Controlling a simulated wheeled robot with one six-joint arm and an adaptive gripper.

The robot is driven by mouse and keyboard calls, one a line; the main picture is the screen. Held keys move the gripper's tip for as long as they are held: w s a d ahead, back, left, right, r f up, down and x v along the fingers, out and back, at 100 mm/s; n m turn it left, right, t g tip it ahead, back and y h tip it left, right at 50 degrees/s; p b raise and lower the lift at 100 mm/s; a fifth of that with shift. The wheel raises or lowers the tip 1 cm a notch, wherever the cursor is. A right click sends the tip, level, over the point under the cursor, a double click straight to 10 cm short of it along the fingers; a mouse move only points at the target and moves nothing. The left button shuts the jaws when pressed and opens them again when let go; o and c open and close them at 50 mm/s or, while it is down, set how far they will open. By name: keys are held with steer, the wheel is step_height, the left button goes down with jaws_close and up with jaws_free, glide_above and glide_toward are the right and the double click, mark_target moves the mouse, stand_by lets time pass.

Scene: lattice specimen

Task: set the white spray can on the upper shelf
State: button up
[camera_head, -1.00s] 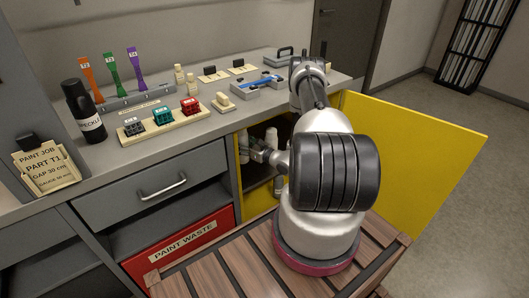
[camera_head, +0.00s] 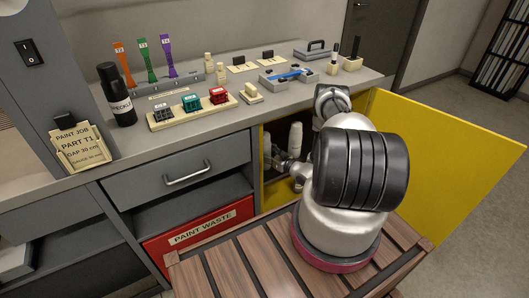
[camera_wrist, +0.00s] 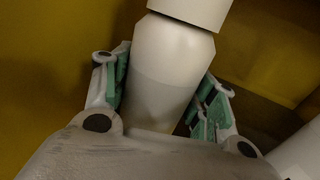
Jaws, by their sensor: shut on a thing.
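The white spray can (camera_head: 296,137) stands roughly upright inside the open yellow cabinet. My gripper (camera_head: 287,165) is in the cabinet opening, low on the can and partly hidden by my arm. In the wrist view my gripper (camera_wrist: 163,95) is shut on the can (camera_wrist: 172,60), with green pads on both sides of its pale body. The can's top runs out of the wrist picture, and its base is hidden behind the gripper. The shelf levels inside the cabinet are mostly hidden, so I cannot tell whether the can touches a shelf.
Other pale containers (camera_head: 267,148) stand at the cabinet's left side. A white object (camera_wrist: 299,155) is at the lower right of the wrist view. The yellow door (camera_head: 445,175) is swung open on the right. The grey worktop (camera_head: 225,130) above holds several items.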

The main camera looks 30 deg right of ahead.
steer(key=shift+f, duration=0.1)
steer(key=o, duration=1.3)
steer(key=shift+c, duration=0.2)
steer(key=shift+s+d, duration=0.1)
steer(key=shift+s, duration=0.05)
steer(key=v, duration=1.1)
steer(key=shift+s, duration=0.35)
steer(key=shift+d, duration=0.1)
